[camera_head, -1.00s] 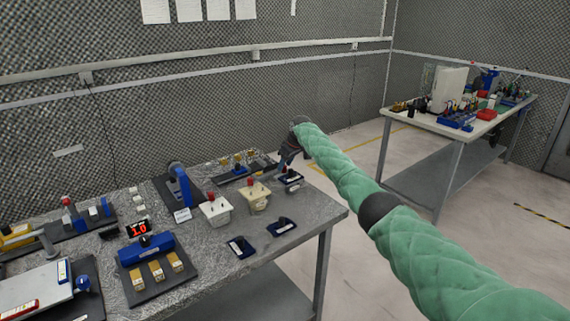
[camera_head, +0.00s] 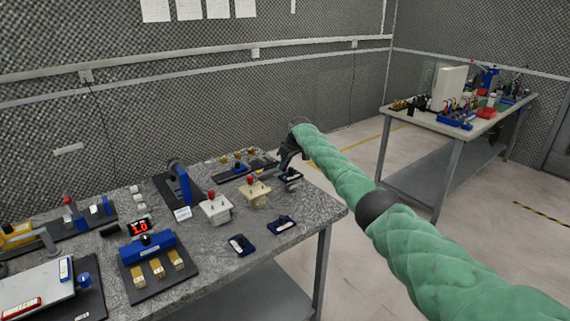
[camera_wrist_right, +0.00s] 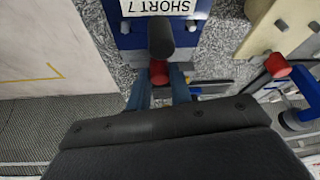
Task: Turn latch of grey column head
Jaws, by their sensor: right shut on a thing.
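The grey column (camera_wrist_right: 160,38) stands on a blue base (camera_wrist_right: 126,38) with a white label reading "SHORT 7" in the right wrist view. A red part (camera_wrist_right: 159,71) is at the column's head, between my fingers. My right gripper (camera_wrist_right: 160,88) has its two blue fingers shut on this red part. In the head view my right gripper (camera_head: 284,165) is over the far right of the near table, at the small blue base (camera_head: 291,187). The dark wrist hides much of the column there. My left gripper is not in view.
Two boxes with red knobs, one white (camera_head: 215,209) and one cream (camera_head: 256,195), stand left of the base on the grey table (camera_head: 195,258). Two small dark blue holders (camera_head: 240,245) lie in front. A blue stand (camera_head: 181,187) is further left.

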